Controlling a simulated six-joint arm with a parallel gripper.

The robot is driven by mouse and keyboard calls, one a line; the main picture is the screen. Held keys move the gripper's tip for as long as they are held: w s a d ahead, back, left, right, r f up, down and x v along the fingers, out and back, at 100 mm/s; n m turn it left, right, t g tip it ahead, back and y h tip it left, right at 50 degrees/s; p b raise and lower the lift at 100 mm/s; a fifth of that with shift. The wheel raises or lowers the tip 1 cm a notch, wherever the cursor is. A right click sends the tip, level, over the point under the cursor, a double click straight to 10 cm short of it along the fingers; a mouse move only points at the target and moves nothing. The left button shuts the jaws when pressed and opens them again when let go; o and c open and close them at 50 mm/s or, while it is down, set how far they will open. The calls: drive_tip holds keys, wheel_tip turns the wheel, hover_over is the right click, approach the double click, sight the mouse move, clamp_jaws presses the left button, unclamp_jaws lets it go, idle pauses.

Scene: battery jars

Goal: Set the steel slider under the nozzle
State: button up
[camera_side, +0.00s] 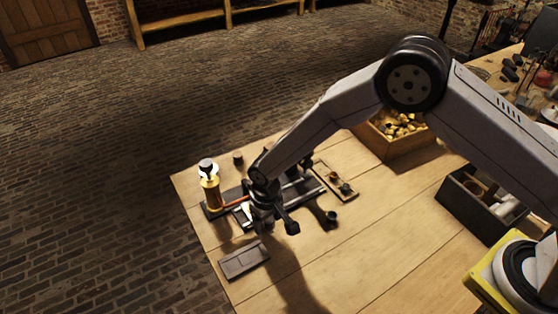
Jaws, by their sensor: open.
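My gripper (279,227) is open above the wooden table, in front of a dark rail-like fixture (304,188). Its two fingers are apart, and I see nothing between them. A small pale metallic piece (244,211), possibly the steel slider, shows just left of my gripper, partly hidden by it. An upright amber-brass cylinder (211,194) with a white and black top stands at the fixture's left end. I cannot make out which part is the nozzle. My wrist hides the middle of the fixture.
A flat dark tray (244,260) lies near the table's front-left edge. A wooden box of brass pieces (384,146) and a dark divided box (470,212) stand farther right. The front middle of the table (350,270) is clear.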

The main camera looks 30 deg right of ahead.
drive_tip(key=shift+r, duration=0.1)
drive_tip(key=shift+r, duration=3.8)
drive_tip(key=shift+d+r, duration=0.35)
drive_tip(key=shift+d, duration=0.1)
drive_tip(key=s+d+r+m+t, duration=0.1)
drive_tip(key=s+d+r, duration=0.15)
drive_tip(key=d, duration=0.35)
drive_tip(key=s+d+r, duration=0.2)
drive_tip(key=d+r, duration=0.2)
drive_tip(key=d, duration=0.3)
drive_tip(key=s+d+r+m+t, duration=0.1)
drive_tip(key=s+d+r, duration=0.2)
drive_tip(key=s+d, duration=0.7)
drive_tip(key=shift+s+r+t, duration=0.2)
drive_tip(key=shift+s+t, duration=0.1)
drive_tip(key=shift+s, duration=0.5)
drive_tip(key=shift+r, duration=0.1)
